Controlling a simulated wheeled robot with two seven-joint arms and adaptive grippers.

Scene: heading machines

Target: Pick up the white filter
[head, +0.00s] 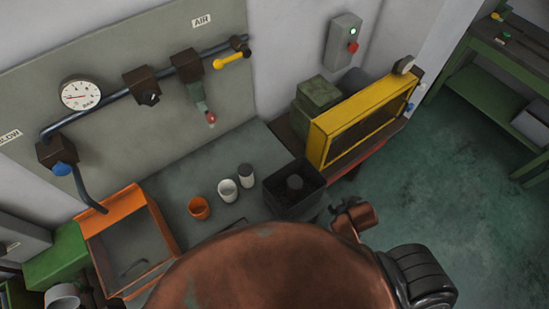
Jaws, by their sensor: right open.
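A white, cup-shaped piece (228,191), which looks like the white filter, stands upright on the grey bench top. An orange cup-shaped piece (199,209) stands to its left, and a grey cylinder with a pale body (246,174) to its right. My right gripper (346,214) is open and empty, to the right of the dark box, well apart from the white piece. Part of its arm is hidden behind a large copper-coloured part of mine. My left gripper is not in view.
A dark open box (275,204) with a round dark piece stands between the filters and my right gripper. An orange tray (162,222) is at left. A yellow-framed guard (318,143) stands behind right. Pipework and a gauge (81,94) hang above.

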